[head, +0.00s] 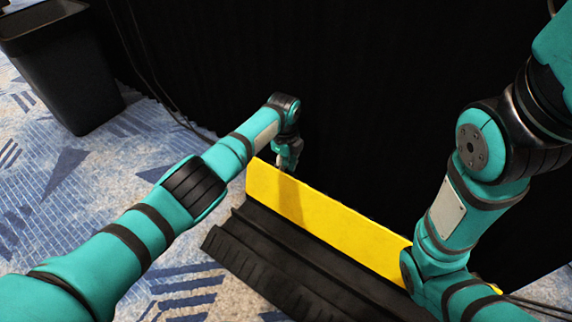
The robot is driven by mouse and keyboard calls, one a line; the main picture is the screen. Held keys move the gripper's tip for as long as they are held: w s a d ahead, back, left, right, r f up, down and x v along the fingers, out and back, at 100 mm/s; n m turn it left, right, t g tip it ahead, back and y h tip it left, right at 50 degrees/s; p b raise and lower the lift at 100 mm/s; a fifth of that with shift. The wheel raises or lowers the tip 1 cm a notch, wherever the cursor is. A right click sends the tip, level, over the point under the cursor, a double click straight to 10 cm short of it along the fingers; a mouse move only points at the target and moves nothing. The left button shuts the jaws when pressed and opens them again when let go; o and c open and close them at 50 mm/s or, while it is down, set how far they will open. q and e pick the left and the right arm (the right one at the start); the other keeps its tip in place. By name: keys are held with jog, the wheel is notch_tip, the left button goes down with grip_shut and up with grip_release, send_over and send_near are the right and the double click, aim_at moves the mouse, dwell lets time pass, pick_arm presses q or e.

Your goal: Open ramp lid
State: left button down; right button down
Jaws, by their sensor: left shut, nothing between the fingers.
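A black cable ramp (275,262) lies on the carpet with its ridged slope facing me. Its yellow lid (320,218) stands raised and tilted along the ramp's far side. My left gripper (283,166) is at the lid's upper left end, with its fingers shut and nothing between them. I cannot tell whether the fingertips touch the lid. My right arm crosses in front of the lid's right end and hides that part. My right gripper is not in view.
A black bin (62,75) stands at the upper left. A black curtain (350,90) hangs close behind the ramp. Thin dark cables (148,72) run down by the curtain. Patterned blue carpet (70,200) is clear at the left.

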pick_arm(q)
jog(key=c, duration=1.4)
grip_release()
jog(key=shift+a+f, duration=0.1)
jog(key=shift+f, duration=0.2)
jog(key=shift+r, duration=0.1)
jog(key=r, duration=1.2)
jog(key=shift+s+r, duration=0.15)
jog(key=shift+s, duration=0.1)
jog(key=shift+s, duration=0.1)
